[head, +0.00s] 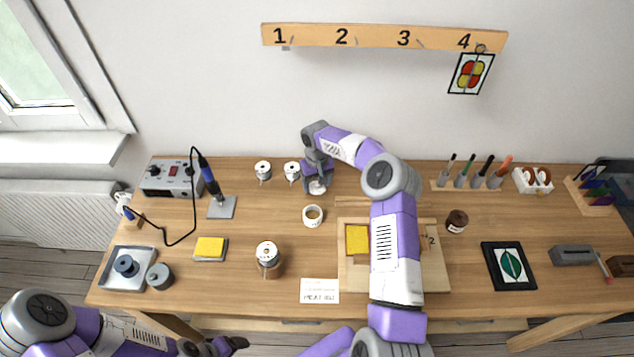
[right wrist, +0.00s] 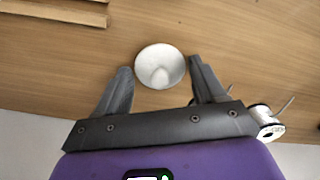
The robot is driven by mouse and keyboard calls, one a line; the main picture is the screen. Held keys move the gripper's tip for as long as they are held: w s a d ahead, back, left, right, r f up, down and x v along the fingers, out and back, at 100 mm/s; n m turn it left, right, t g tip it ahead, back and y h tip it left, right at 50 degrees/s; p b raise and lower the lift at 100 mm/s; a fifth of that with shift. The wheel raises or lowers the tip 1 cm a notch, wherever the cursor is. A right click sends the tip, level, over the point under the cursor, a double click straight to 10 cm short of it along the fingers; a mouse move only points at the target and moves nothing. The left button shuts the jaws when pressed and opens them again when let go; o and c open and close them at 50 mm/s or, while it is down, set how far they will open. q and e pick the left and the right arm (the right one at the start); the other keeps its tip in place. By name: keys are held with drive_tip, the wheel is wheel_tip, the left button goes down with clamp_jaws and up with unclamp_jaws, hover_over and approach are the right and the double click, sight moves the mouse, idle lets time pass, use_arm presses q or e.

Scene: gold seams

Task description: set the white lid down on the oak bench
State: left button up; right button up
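The white lid (head: 317,187) is a small round disc on the oak bench (head: 370,186), behind an open white jar (head: 312,216). In the right wrist view, the lid (right wrist: 160,64) lies between the tips of my right gripper (right wrist: 160,68), with a narrow gap on each side. My right gripper (head: 317,183) is open and points down at the bench; it partly hides the lid in the head view. My left gripper (head: 225,346) is at the bottom edge, away from the bench top, and its fingers are too unclear to read.
Two solder spools (head: 263,170) stand left of the right gripper; one spool (right wrist: 265,122) is close to its finger. A soldering station (head: 172,178) is at the left. My right forearm crosses above a wooden board with a yellow piece (head: 357,239).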

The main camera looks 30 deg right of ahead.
drive_tip(key=shift+o, duration=0.9)
drive_tip(key=shift+r, duration=0.2)
wheel_tip(320, 180, up, 12)
drive_tip(key=p, duration=0.1)
drive_tip(key=shift+r+p, duration=0.1)
drive_tip(key=shift+p, duration=0.2)
